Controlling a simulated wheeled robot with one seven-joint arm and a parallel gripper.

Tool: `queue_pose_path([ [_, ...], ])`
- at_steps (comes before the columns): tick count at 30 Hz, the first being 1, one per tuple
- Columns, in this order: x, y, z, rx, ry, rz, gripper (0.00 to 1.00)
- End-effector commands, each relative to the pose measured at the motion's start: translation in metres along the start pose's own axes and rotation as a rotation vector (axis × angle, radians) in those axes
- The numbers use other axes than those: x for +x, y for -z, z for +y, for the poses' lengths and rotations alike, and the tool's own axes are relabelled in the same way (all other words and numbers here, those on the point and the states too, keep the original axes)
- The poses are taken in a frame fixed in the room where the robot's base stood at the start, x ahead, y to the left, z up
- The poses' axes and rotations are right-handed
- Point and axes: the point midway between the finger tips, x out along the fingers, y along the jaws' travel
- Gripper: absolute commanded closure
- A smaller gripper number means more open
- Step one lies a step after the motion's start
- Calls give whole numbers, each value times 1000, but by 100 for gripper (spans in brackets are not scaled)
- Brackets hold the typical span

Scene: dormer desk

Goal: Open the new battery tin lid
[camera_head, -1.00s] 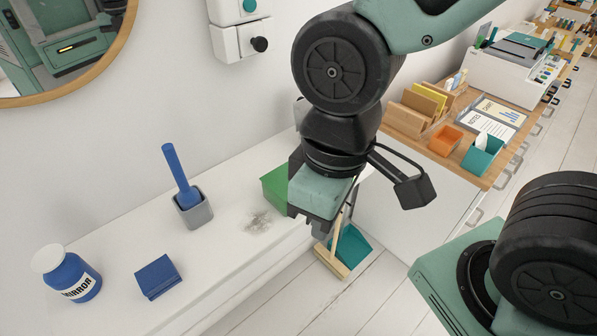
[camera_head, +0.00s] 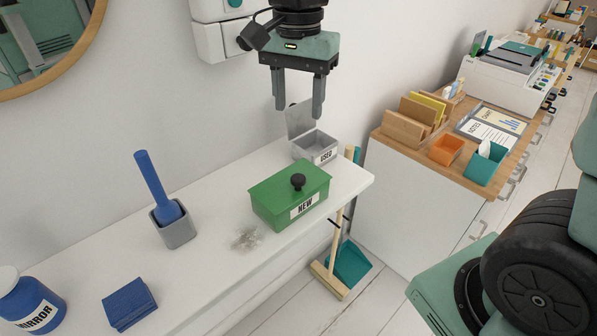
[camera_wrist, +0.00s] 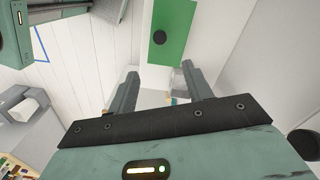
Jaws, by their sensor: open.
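The green battery tin (camera_head: 278,203) labelled NEW stands on the white shelf, its lid (camera_head: 290,182) closed with a black round knob (camera_head: 298,181) on top. In the wrist view the green lid (camera_wrist: 172,60) and its knob (camera_wrist: 160,37) show at the top, beyond the fingertips. My gripper (camera_head: 299,108) is open and empty, fingers pointing down, above and behind the tin and apart from it. A grey tin (camera_head: 316,149) labelled USED stands behind the green tin, its lid (camera_head: 300,117) raised, partly behind a finger.
The white shelf (camera_head: 215,262) also holds a grey cup with a blue handled tool (camera_head: 155,185), a blue folded cloth (camera_head: 129,304), a MIRROR bottle (camera_head: 28,303) and a grey dust patch (camera_head: 246,238). A wall box (camera_head: 212,42) is near my gripper. A brush and teal dustpan (camera_head: 349,265) stand below the shelf end.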

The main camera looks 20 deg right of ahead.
Motion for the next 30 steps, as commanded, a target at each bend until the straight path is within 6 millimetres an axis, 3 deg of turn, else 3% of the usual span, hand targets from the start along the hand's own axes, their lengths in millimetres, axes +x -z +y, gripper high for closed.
queue_pose_path([
  [18,125,-2,1,-5,-5,-3,50],
  [24,151,-2,1,-5,-3,-2,50],
  [30,160,-1,0,-6,0,-1,50],
])
